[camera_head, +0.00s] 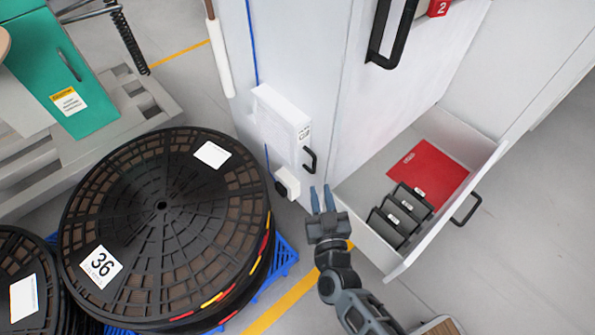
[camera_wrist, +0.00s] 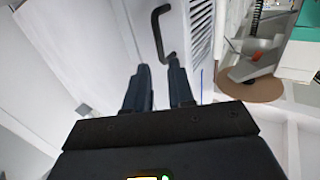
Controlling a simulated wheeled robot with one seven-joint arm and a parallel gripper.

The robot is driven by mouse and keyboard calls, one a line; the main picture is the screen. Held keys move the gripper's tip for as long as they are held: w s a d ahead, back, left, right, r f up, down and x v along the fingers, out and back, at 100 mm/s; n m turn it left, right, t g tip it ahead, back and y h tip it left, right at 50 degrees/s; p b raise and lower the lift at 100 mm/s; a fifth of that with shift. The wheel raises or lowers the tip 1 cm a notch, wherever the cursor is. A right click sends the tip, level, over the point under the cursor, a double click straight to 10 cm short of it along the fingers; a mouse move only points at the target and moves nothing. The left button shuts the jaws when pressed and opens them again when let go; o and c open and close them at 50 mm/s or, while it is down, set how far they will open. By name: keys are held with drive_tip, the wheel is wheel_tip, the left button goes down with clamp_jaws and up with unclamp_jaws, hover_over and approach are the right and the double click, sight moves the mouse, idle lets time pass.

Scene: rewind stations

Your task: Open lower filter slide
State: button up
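A white louvred filter unit (camera_head: 282,122) sits on the narrow side of the white cabinet, with a small label and a black bar handle (camera_head: 310,160) at its right edge. I take it for the filter slide; I cannot tell whether it is the lower one. My gripper (camera_head: 322,198) is below the handle, apart from it, with its two fingers parted and nothing between them. In the wrist view the black handle (camera_wrist: 158,35) is ahead of the fingertips (camera_wrist: 160,78), beside the louvres (camera_wrist: 200,28). The filter unit looks closed.
An open cabinet drawer (camera_head: 484,200) is just right of my gripper, holding a red folder (camera_head: 428,172) and black holders (camera_head: 401,212). A large black reel (camera_head: 160,215) stands left on a blue pallet (camera_head: 284,256). A small white box (camera_head: 288,182) is below the filter unit.

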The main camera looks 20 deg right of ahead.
sight(315, 165)
drive_tip(key=b+x, duration=0.1)
drive_tip(key=x, duration=0.6)
drive_tip(key=shift+w+d, duration=0.1)
drive_tip(key=shift+w, duration=0.05)
drive_tip(key=shift+c, duration=0.3)
clamp_jaws()
